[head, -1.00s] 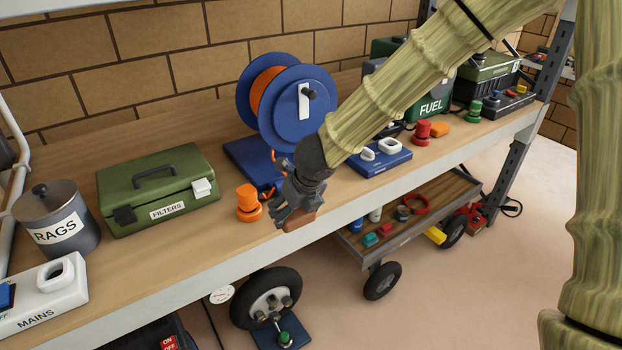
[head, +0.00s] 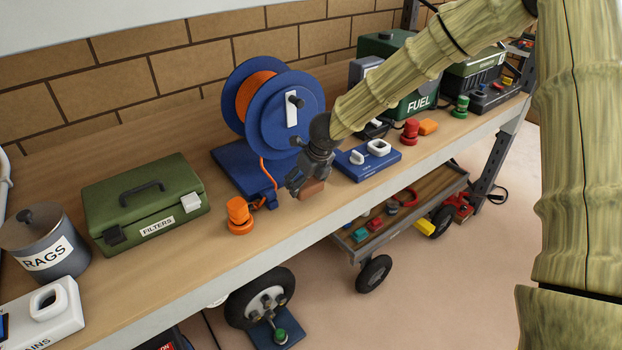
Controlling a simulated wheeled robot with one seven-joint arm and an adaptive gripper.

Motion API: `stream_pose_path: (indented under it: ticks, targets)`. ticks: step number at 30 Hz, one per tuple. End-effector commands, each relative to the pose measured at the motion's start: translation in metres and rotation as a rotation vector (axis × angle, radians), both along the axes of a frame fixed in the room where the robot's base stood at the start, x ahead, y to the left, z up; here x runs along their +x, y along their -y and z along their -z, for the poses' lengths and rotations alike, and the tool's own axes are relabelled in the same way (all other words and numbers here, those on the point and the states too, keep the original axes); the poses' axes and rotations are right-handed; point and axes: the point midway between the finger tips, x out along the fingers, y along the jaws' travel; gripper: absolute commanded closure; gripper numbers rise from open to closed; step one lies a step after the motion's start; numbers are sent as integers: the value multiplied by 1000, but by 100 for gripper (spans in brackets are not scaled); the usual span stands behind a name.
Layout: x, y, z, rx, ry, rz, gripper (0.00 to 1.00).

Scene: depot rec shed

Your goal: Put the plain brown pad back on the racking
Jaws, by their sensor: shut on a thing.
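The plain brown pad (head: 312,190) is a small reddish-brown block at the tip of my gripper (head: 304,184). My gripper is shut on it, and the fingers hide part of it. The pad shows over the wooden shelf of the racking (head: 178,262), near the front edge, between the orange knob and the blue switch plate. I cannot tell whether its underside touches the shelf.
A blue cable reel (head: 285,110) stands behind my gripper. An orange knob (head: 239,214) is to the left, a blue switch plate (head: 368,162) to the right. A green filters box (head: 146,203) stands farther left. A cart (head: 400,220) is below. Bare shelf lies by the front edge.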

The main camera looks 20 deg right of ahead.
Motion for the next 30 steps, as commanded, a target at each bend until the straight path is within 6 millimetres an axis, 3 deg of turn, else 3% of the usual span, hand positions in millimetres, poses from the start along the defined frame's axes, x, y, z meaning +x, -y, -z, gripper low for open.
stream_pose_path:
  ticks: [8, 18, 27, 28, 30]
  targets:
    - [19, 22, 3, 0, -1, 1, 50]
    - [19, 22, 33, -1, -2, 1, 50]
    - [19, 22, 39, -1, -1, 1, 50]
    - [19, 22, 39, 0, -1, 1, 19]
    - [19, 22, 39, -1, -1, 1, 6]
